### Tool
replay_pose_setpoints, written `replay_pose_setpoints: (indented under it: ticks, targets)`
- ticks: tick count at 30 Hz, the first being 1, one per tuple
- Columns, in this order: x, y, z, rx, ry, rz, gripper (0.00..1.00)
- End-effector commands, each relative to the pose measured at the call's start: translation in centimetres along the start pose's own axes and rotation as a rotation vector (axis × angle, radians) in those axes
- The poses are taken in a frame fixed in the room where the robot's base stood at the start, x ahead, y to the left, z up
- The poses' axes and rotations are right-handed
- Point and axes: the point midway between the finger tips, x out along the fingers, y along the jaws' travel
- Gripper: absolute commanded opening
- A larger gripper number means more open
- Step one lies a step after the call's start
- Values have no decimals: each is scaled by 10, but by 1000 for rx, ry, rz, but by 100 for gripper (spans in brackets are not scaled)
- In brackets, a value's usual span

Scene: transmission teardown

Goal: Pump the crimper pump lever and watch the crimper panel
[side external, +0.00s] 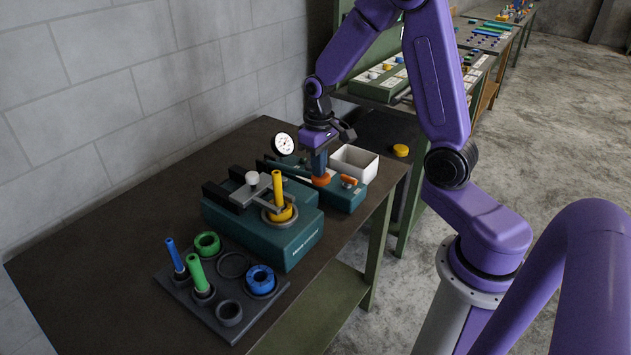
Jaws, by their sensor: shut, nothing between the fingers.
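A teal bench unit (344,199) stands near the table's right edge, with a round white dial (284,144) at its back left and orange parts (349,181) on top. I take it for the crimper, but no label on it can be read. A dark bar, possibly its pump lever, runs along its left side. My gripper (320,172) points down over this unit, shut and empty, its tip close to an orange round part. I cannot tell whether it touches the part or lever. No lit panel reading can be made out.
A second teal unit (303,244) with a yellow post (278,190) and white ball knob (252,178) stands in front. A dark tray (218,320) of rings and posts lies nearer. A white bin (354,162) stands behind my gripper. The table's left is clear.

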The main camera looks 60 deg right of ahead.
Motion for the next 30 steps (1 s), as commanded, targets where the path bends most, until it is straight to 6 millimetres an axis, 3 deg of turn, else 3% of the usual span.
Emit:
replay_pose_setpoints:
  ticks: [5, 8, 24, 30]
  targets:
    - [15, 0, 0, 1, -1, 0, 0]
    - [15, 0, -1, 0, 5, 0, 0]
    - [-41, 0, -1, 1, 2, 0, 0]
    - [-45, 0, 0, 0, -1, 0, 0]
